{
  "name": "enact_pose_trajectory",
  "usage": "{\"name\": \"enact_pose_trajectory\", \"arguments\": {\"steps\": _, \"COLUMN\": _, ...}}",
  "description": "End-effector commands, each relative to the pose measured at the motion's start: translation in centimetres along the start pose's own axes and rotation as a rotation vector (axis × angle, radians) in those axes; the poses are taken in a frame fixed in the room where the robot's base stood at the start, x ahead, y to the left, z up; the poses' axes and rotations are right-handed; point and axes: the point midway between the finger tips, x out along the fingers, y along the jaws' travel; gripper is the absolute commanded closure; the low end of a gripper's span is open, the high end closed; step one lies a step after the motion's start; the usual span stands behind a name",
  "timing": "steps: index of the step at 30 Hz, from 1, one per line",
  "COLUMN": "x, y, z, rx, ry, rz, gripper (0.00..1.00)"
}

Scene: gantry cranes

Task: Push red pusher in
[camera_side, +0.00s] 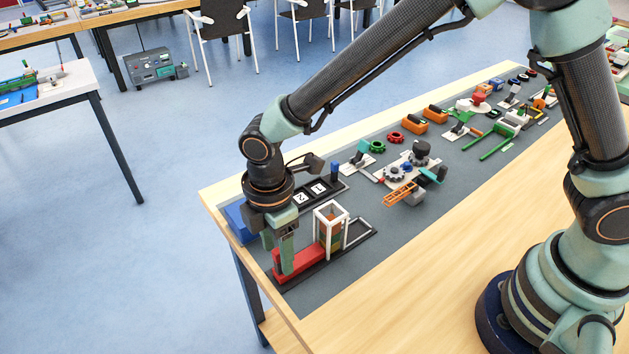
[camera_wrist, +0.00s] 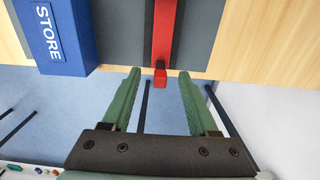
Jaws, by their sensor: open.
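The red pusher (camera_side: 301,261) is a long red bar lying along a dark base plate at the near left end of the mat. It runs toward a white frame tower (camera_side: 331,231) with coloured blocks inside. My gripper (camera_side: 277,258) points down by the outer end of the pusher. In the wrist view my gripper (camera_wrist: 157,75) is open and empty, and the pusher's end shows between the fingertips. I cannot tell whether a finger touches it.
A blue box marked STORE (camera_wrist: 58,35) stands left of the pusher; it also shows behind my gripper in the side view (camera_side: 238,220). The table edge (camera_wrist: 255,92) lies just by the pusher's end. Gears and a crane model (camera_side: 405,172) stand farther along the mat.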

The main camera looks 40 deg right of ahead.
Motion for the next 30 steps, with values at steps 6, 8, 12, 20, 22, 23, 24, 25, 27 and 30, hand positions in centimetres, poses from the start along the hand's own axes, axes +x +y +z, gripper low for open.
{"name": "enact_pose_trajectory", "arguments": {"steps": 6, "x": 0.0, "y": 0.0, "z": 0.0, "rx": 0.000, "ry": 0.000, "rz": 0.000, "gripper": 0.74}}
{"name": "enact_pose_trajectory", "arguments": {"steps": 8, "x": 0.0, "y": 0.0, "z": 0.0, "rx": 0.000, "ry": 0.000, "rz": 0.000, "gripper": 0.97}}
{"name": "enact_pose_trajectory", "arguments": {"steps": 12, "x": 0.0, "y": 0.0, "z": 0.0, "rx": 0.000, "ry": 0.000, "rz": 0.000, "gripper": 1.00}}
{"name": "enact_pose_trajectory", "arguments": {"steps": 20, "x": -0.1, "y": 0.0, "z": 0.8, "rx": 0.002, "ry": 0.000, "rz": 0.000, "gripper": 1.00}}
{"name": "enact_pose_trajectory", "arguments": {"steps": 22, "x": -0.1, "y": 0.1, "z": 1.2, "rx": 0.001, "ry": 0.000, "rz": 0.000, "gripper": 1.00}}
{"name": "enact_pose_trajectory", "arguments": {"steps": 23, "x": -0.1, "y": 0.1, "z": 1.3, "rx": 0.001, "ry": 0.000, "rz": 0.000, "gripper": 1.00}}
{"name": "enact_pose_trajectory", "arguments": {"steps": 24, "x": -0.1, "y": 0.0, "z": 1.5, "rx": 0.001, "ry": 0.000, "rz": 0.000, "gripper": 1.00}}
{"name": "enact_pose_trajectory", "arguments": {"steps": 25, "x": -0.1, "y": 0.0, "z": 1.6, "rx": 0.001, "ry": 0.000, "rz": -0.001, "gripper": 1.00}}
{"name": "enact_pose_trajectory", "arguments": {"steps": 27, "x": -0.1, "y": 0.0, "z": 1.9, "rx": 0.001, "ry": -0.001, "rz": -0.001, "gripper": 1.00}}
{"name": "enact_pose_trajectory", "arguments": {"steps": 30, "x": -0.1, "y": 0.0, "z": 2.4, "rx": 0.002, "ry": 0.000, "rz": 0.000, "gripper": 1.00}}
